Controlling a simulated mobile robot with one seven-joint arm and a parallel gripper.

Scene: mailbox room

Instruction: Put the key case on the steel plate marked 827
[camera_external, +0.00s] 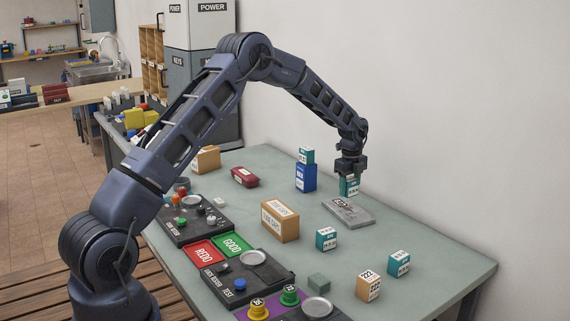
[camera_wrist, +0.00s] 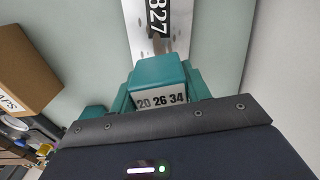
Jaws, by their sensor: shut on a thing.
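The key case is a teal box with a white numbered label (camera_external: 349,188). My gripper (camera_external: 349,176) points down and is shut on it. In the wrist view the case (camera_wrist: 158,76) sits between the fingers, its label reading 20 26 34. The steel plate (camera_external: 348,212) is a flat grey slab on the table, just below the case and toward the camera. Its dark 827 marking shows in the wrist view on the plate (camera_wrist: 145,40), beyond the case. The case is at the plate's far end; I cannot tell whether they touch.
A blue box (camera_external: 306,178) with a teal box (camera_external: 306,155) on top stands left of my gripper. A cardboard box (camera_external: 280,220), other teal boxes (camera_external: 327,238) and a tan box (camera_external: 368,286) stand nearer. The wall (camera_external: 450,130) is close behind. Table right of the plate is clear.

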